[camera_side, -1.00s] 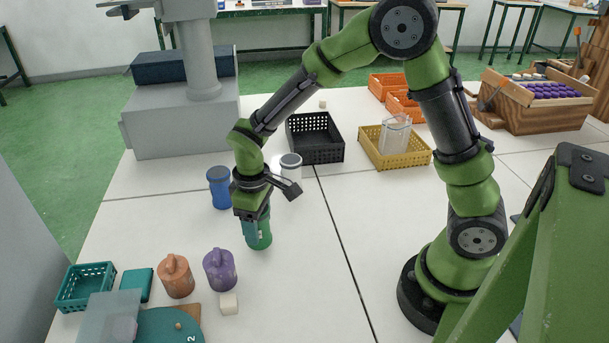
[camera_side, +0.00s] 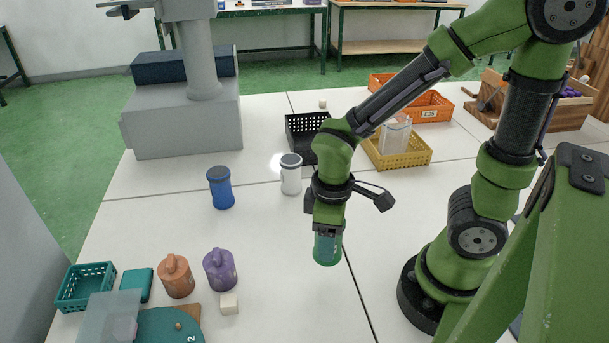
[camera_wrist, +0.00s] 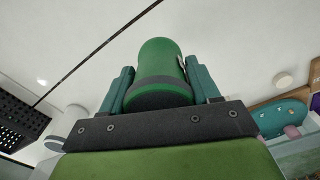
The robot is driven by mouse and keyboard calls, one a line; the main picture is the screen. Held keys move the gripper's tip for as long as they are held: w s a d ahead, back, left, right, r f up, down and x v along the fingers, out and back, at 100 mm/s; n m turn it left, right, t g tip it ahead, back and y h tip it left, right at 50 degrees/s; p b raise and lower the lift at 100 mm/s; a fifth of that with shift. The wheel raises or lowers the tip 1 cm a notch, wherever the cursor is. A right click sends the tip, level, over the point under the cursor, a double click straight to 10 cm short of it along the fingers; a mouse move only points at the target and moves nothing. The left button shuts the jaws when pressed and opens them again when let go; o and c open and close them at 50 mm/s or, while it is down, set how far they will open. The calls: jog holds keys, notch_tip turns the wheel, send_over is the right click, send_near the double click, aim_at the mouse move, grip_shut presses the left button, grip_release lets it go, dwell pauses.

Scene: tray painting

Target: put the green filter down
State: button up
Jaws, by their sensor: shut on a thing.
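The green filter (camera_side: 327,249) is an upright green cylinder in the middle of the side view. My gripper (camera_side: 328,229) is shut on its upper part from above. In the wrist view the green filter (camera_wrist: 160,65) sits between the two teal fingers of my gripper (camera_wrist: 160,82), with a dark band around it. The gripper hides its top in the side view. I cannot tell whether its base touches the white table (camera_side: 270,290) or hangs a little above it.
A blue canister (camera_side: 220,188) and a white canister (camera_side: 291,175) stand behind and to the left. A black basket (camera_side: 300,122) and yellow basket (camera_side: 405,160) lie behind. Table around the filter is clear.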

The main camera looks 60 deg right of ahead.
jog(key=s+a+r+n, duration=0.3)
jog(key=s+a+n, duration=0.1)
jog(key=a+n, duration=0.65)
jog(key=shift+n, duration=0.45)
jog(key=shift+a+f, duration=0.15)
jog(key=shift+f, duration=3.75)
jog(key=shift+f, duration=0.1)
jog(key=o, duration=0.7)
jog(key=shift+f, duration=0.1)
jog(key=shift+c, duration=0.2)
jog(key=o, duration=0.5)
jog(key=shift+c, duration=0.2)
